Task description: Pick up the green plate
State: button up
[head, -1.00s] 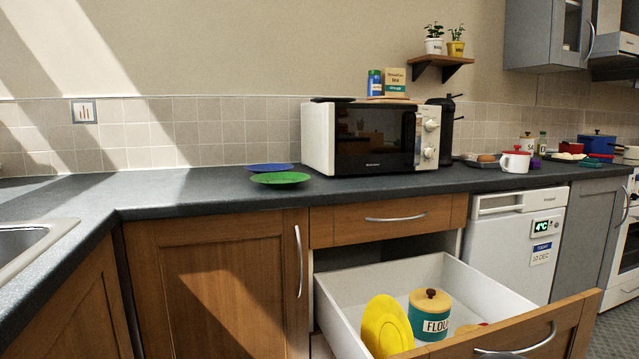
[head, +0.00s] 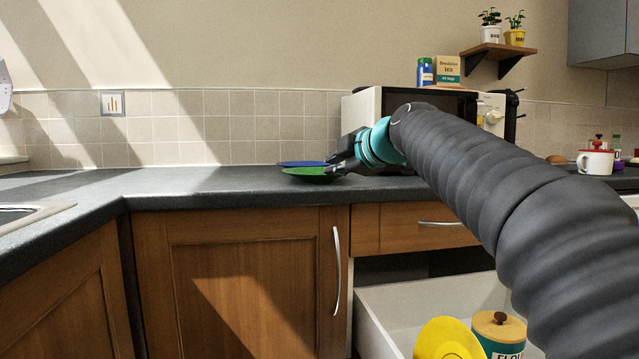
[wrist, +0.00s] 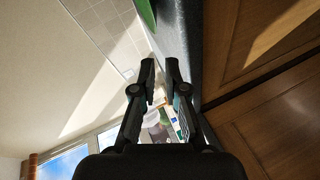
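The green plate (head: 306,173) lies on the dark counter, to the left of the microwave, seen almost edge-on in the head view. Its green edge also shows at the top of the wrist view (wrist: 147,13), beyond my fingertips. A blue plate (head: 296,163) lies just behind it and is mostly hidden. My gripper (head: 335,165) is at the right rim of the green plate, just above the counter. In the wrist view my gripper (wrist: 160,66) has its fingers apart with nothing held between them. I cannot tell whether a finger touches the plate.
The microwave (head: 365,104) stands close to the right of my gripper, partly hidden by my arm. Below is an open drawer (head: 385,322) with a yellow plate (head: 447,343) and a flour canister (head: 500,330). The counter to the left (head: 190,183) is clear.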

jog(key=p, duration=0.1)
send_near(305, 186)
jog(key=w+a+r, duration=0.2)
jog(key=shift+p+x, duration=0.95)
jog(key=shift+x, duration=2.3)
jog(key=shift+w+d, duration=0.1)
jog(key=shift+d, duration=0.05)
grip_shut()
